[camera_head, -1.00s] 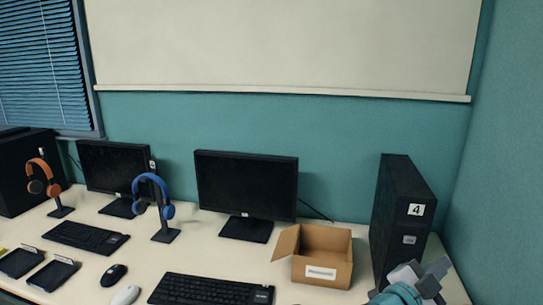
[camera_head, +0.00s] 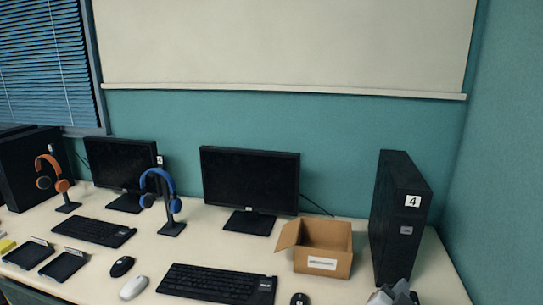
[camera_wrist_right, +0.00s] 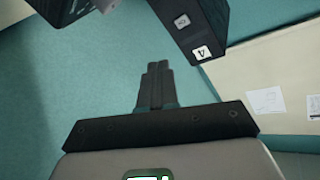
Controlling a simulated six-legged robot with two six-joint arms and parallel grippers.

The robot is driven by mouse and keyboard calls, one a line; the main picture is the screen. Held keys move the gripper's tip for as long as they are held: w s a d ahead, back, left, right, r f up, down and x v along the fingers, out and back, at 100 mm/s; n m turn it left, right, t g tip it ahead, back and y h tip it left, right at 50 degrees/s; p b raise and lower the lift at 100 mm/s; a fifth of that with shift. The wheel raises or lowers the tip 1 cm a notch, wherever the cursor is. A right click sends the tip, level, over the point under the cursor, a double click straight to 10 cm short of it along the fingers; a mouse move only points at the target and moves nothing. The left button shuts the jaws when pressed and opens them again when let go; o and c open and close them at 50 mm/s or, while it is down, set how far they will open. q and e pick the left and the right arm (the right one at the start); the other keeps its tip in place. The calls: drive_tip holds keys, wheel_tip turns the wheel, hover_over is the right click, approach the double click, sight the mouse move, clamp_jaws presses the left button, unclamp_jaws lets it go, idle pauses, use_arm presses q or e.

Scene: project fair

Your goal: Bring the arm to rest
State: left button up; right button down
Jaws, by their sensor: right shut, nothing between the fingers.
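My right gripper (camera_head: 397,294) shows at the bottom right edge of the head view, low in front of the black computer tower (camera_head: 400,222) marked 4. In the right wrist view my right gripper (camera_wrist_right: 157,72) has its two dark fingers together, with nothing between them. The tower also shows at the top of that view (camera_wrist_right: 190,22), apart from the fingertips. My left gripper is in neither view.
An open cardboard box (camera_head: 322,262) stands left of the tower. Keyboards, mice, monitors (camera_head: 249,180), an orange headset (camera_head: 50,175) and a blue headset (camera_head: 158,190) on stands occupy the desk (camera_head: 345,291). Two black trays (camera_head: 64,266) lie at the left. A teal wall (camera_head: 500,190) bounds the right.

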drive_tip(key=s+a+f+n+g+y, duration=0.1)
drive_tip(key=s+a+f+n+y, duration=0.15)
drive_tip(key=f, duration=0.45)
drive_tip(key=s+a+f+n+g+y, duration=0.2)
drive_tip(key=a+f+y, duration=0.2)
drive_tip(key=f, duration=0.3)
drive_tip(key=s+a+f+n+g+y, duration=0.1)
drive_tip(key=s+a+f+n+y, duration=0.15)
drive_tip(key=f, duration=0.45)
drive_tip(key=s+a+f+n+g+y, duration=0.1)
drive_tip(key=s+a+f+g+y, duration=0.1)
drive_tip(key=s, duration=0.5)
drive_tip(key=s+a+f+n+g+y, duration=0.1)
drive_tip(key=s+a+f+g, duration=0.3)
drive_tip(key=s, duration=0.4)
drive_tip(key=s+a+f+n+g+y, duration=0.2)
drive_tip(key=s+a+f+g, duration=0.1)
drive_tip(key=s, duration=0.5)
drive_tip(key=shift+f+y, duration=0.4)
drive_tip(key=shift+f, duration=0.3)
drive_tip(key=shift+w, duration=0.1)
